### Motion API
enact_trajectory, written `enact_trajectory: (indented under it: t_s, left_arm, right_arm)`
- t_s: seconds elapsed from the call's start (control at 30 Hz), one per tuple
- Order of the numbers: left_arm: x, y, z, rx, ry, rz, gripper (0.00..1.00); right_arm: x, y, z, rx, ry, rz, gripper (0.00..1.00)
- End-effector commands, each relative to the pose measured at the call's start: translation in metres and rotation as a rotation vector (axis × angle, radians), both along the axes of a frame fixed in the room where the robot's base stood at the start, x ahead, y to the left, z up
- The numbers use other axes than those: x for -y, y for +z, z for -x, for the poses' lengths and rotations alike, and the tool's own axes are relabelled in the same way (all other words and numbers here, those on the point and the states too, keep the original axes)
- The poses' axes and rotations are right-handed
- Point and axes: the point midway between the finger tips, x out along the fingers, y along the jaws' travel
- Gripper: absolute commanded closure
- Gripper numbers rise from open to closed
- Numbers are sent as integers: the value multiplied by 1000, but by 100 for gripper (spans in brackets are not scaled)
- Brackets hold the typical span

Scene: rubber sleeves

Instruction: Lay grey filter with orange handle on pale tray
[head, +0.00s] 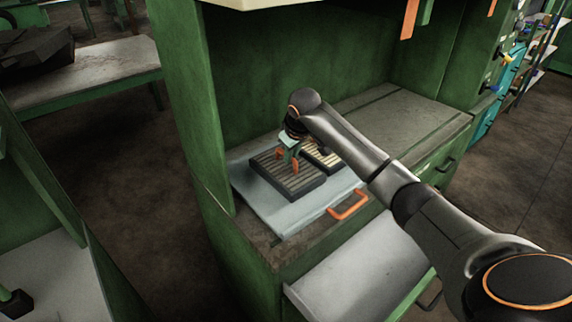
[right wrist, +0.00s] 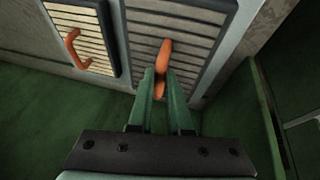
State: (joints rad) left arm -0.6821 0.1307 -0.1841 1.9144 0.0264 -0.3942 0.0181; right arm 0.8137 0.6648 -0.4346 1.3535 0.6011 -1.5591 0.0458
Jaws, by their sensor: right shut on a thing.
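The grey slatted filter (head: 302,187) has a dark frame and an orange handle. It is flat over the pale tray (head: 262,205), on its left part; I cannot tell whether it fully touches the tray. My right gripper (head: 290,156) comes down from above and is shut on the orange handle. In the right wrist view the gripper's green fingers (right wrist: 160,88) close around the handle (right wrist: 166,55) in the middle of the grey filter (right wrist: 146,27). My left gripper is not in view.
A cream slatted filter (right wrist: 86,23) with its own orange handle lies on the tray beside the grey one. The grey worktop (head: 405,115) to the right is clear. Green cabinet walls (head: 190,110) stand left and behind.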

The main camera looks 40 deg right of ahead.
Motion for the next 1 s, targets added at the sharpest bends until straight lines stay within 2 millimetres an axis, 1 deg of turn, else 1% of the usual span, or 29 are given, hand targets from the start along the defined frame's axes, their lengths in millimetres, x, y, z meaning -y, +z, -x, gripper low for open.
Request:
enact_trajectory:
  t_s: [0.03, 0.1, 0.33, 0.43, 0.53, 0.6, 0.8, 0.83, 1.0]
  left_arm:
    - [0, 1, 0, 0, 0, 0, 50]
    - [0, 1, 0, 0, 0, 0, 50]
    - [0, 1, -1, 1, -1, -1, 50]
    - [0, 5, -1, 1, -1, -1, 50]
    - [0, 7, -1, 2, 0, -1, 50]
    - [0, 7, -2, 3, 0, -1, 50]
    - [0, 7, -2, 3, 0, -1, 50]
    - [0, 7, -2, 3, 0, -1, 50]
    - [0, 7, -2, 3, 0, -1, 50]
  right_arm:
    - [-2, -5, -6, 2, -1, -1, 100]
    - [-3, -12, -12, 3, -1, -1, 100]
    - [-6, -24, -22, 4, 0, -1, 100]
    - [-5, -40, -21, -1, -1, 2, 100]
    - [-5, -51, -21, 1, -1, 1, 100]
    - [-5, -54, -22, 4, -1, 1, 100]
    - [-5, -55, -22, 5, 0, 0, 100]
    - [-5, -56, -21, 2, -1, 0, 81]
    - [-5, -55, -21, 2, -1, 0, 62]
